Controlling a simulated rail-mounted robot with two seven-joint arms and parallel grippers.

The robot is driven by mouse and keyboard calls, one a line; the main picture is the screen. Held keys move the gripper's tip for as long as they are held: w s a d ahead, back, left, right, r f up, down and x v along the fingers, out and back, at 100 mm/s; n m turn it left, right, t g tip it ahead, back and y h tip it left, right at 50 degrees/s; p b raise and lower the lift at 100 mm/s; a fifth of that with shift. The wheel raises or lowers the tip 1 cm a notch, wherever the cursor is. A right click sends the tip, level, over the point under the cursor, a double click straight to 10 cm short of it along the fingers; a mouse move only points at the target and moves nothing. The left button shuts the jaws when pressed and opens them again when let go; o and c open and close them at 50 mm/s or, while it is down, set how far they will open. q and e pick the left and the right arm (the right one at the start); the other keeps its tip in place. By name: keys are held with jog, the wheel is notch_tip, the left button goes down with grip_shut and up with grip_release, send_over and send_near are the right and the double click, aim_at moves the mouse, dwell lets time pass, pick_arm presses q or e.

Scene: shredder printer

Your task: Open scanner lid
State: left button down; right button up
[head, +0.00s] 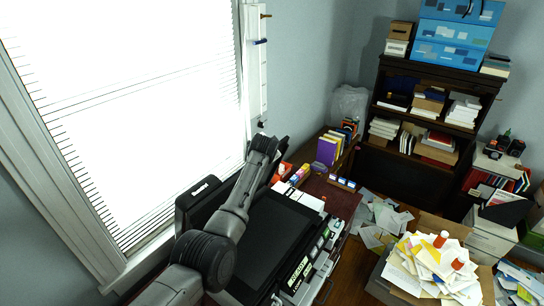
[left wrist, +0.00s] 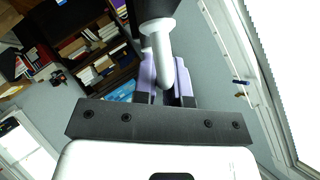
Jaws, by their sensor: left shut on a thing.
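The printer-scanner (head: 300,283) stands below the window at the bottom centre of the head view. Its wide black top (head: 268,245) looks flat; I cannot tell whether this is the lid or the surface under it. My left arm reaches across its left side, and its fingers cannot be made out there. In the left wrist view my left gripper (left wrist: 166,78) has purple-padded fingers shut on a pale, round-ended bar (left wrist: 159,45). What the bar belongs to is unclear. My right gripper is in neither view.
A black box-like object (head: 196,197) stands left of my arm by the window. Books (head: 328,150) stand upright behind the printer. An overfull paper box (head: 435,268) and scattered sheets (head: 382,217) lie on the floor to the right. A dark bookshelf (head: 440,82) stands at the back.

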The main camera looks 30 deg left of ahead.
pick_arm(q)
jog(key=shift+a+r, duration=0.1)
jog(key=shift+a, duration=0.3)
jog(key=c, duration=1.2)
grip_release()
jog(key=shift+o, duration=0.2)
